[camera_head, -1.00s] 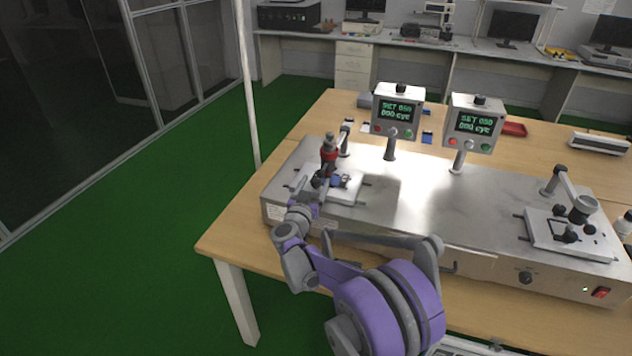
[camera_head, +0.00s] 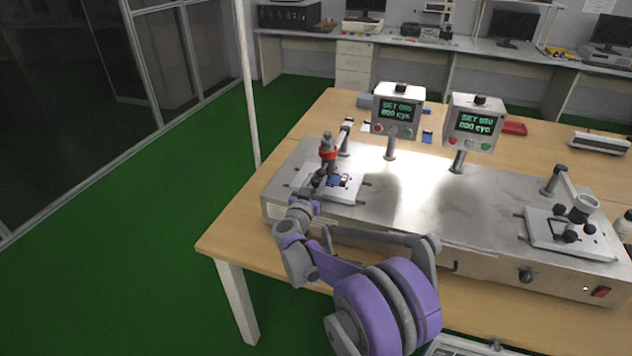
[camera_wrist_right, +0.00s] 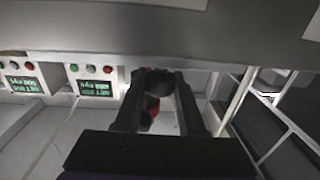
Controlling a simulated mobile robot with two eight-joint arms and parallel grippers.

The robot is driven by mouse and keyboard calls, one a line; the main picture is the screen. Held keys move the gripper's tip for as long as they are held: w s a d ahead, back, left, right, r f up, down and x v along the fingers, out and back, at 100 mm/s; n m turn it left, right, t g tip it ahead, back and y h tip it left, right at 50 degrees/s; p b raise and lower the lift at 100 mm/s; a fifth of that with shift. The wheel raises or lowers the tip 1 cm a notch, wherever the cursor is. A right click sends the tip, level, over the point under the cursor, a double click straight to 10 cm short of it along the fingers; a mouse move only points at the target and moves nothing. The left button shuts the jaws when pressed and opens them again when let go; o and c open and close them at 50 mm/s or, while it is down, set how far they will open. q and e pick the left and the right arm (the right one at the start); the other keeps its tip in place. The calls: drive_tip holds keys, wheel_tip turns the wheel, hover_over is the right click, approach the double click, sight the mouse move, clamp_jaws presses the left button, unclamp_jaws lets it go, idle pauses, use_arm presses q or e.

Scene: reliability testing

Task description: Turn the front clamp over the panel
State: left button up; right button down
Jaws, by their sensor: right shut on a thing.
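The left test station has a white plate (camera_head: 350,190) on the steel machine top. A small blue panel (camera_head: 337,181) lies on it, partly hidden by dark clamp parts. My right gripper (camera_head: 319,184) reaches in from the front and is at the front-left edge of this plate. It is shut on the front clamp, which is mostly hidden behind the fingers in the head view. In the right wrist view, a dark rounded part (camera_wrist_right: 158,82) shows between the gripper fingers (camera_wrist_right: 158,95). My left gripper is not in view.
A red-banded upright tool head (camera_head: 327,152) stands over the left plate, close to my gripper. Two display boxes (camera_head: 398,108) stand behind on posts. A second test station (camera_head: 570,235) is at the right. The machine top between the stations is clear.

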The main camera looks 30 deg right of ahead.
drive_tip(key=shift+w+f+m+g+h+b, duration=0.1)
drive_tip(key=shift+m+g+h+b, duration=0.45)
drive_tip(key=shift+m+g+h, duration=0.55)
drive_tip(key=shift+m+g, duration=0.4)
drive_tip(key=shift+g, duration=0.4)
drive_tip(key=c, duration=0.5)
unclamp_jaws()
drive_tip(key=v, duration=1.1)
drive_tip(key=shift+f, duration=0.1)
